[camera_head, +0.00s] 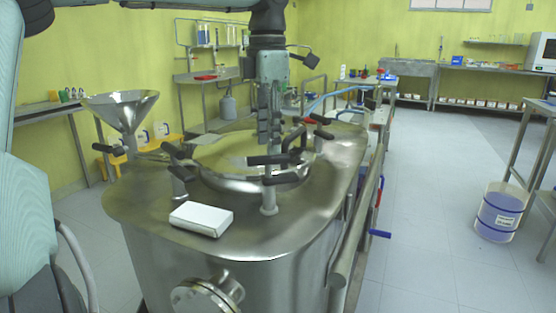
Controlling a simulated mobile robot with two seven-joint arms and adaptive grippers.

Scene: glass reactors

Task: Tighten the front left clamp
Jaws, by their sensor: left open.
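The steel reactor vessel (235,245) has a round lid (235,155) held by several clamps with black handles. One clamp (180,181) stands at the lid's left front edge. Another clamp (269,200) stands at the near edge, right of it. I cannot tell from the view which one is named front left. My left gripper (271,138) points down from the top above the near-edge clamp, its fingers open. Dark handles overlap the fingertips, so I cannot tell whether they touch. My right gripper is not in view.
A white box (201,219) lies on the vessel top, in front of the left clamp. A steel funnel (122,110) rises at the left. A handrail (358,220) runs along the right side. A blue-filled container (497,212) stands on the open floor at the right.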

